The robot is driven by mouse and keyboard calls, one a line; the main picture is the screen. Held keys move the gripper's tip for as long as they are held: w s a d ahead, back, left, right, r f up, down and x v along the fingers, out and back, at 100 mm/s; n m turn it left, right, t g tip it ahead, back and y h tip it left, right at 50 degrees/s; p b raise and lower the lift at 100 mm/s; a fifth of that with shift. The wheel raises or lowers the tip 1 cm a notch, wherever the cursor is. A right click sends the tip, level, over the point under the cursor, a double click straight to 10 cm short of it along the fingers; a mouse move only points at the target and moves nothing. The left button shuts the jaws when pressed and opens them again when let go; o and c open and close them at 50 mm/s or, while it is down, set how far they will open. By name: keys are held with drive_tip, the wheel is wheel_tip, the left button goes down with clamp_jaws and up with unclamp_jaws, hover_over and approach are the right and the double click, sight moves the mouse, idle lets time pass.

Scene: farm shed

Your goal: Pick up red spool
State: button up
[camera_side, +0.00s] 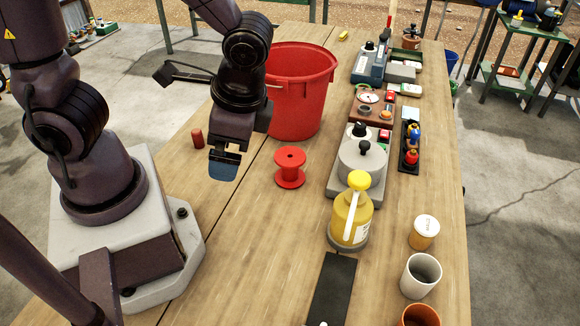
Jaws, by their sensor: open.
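The red spool (290,168) stands upright on the wooden table, in front of a large red bucket. My gripper (223,168) points down to the left of the spool, apart from it and a little above the table. It is open and I see nothing held in it. The gap between its fingers is hard to make out from this side.
The red bucket (300,95) stands close behind the spool. A grey machine (361,165) and a yellow bottle (351,213) stand to the right.

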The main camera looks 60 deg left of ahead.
sight(282, 167)
drive_tip(key=w+a+f+m+t+y, duration=0.1)
drive_tip(key=a+f+m+t+y, duration=0.1)
drive_tip(key=m, duration=0.5)
drive_tip(key=w+a+f+m+t+y, duration=0.2)
drive_tip(key=f+m+t+y, duration=0.3)
drive_tip(key=f+m+t, duration=0.2)
drive_tip(key=w+a+f+m+t+y, duration=0.2)
drive_tip(key=a+f+m+t+y, duration=0.1)
drive_tip(key=f+m+t, duration=0.2)
drive_tip(key=shift+f+m, duration=0.3)
drive_tip(key=shift+m, duration=0.4)
drive_tip(key=shift+f+m, duration=0.3)
drive_tip(key=shift+m, duration=0.4)
drive_tip(key=w+t+h, duration=0.1)
drive_tip(key=w+d+f+m+t+h, duration=0.1)
drive_tip(key=d+m+h, duration=0.1)
drive_tip(key=shift+w+d+f+t, duration=0.1)
drive_tip(key=shift+w+f+t, duration=0.2)
drive_tip(key=shift+w+t, duration=0.1)
drive_tip(key=shift+w, duration=0.2)
drive_tip(key=shift+x, duration=3.6)
drive_tip(key=c, duration=1)
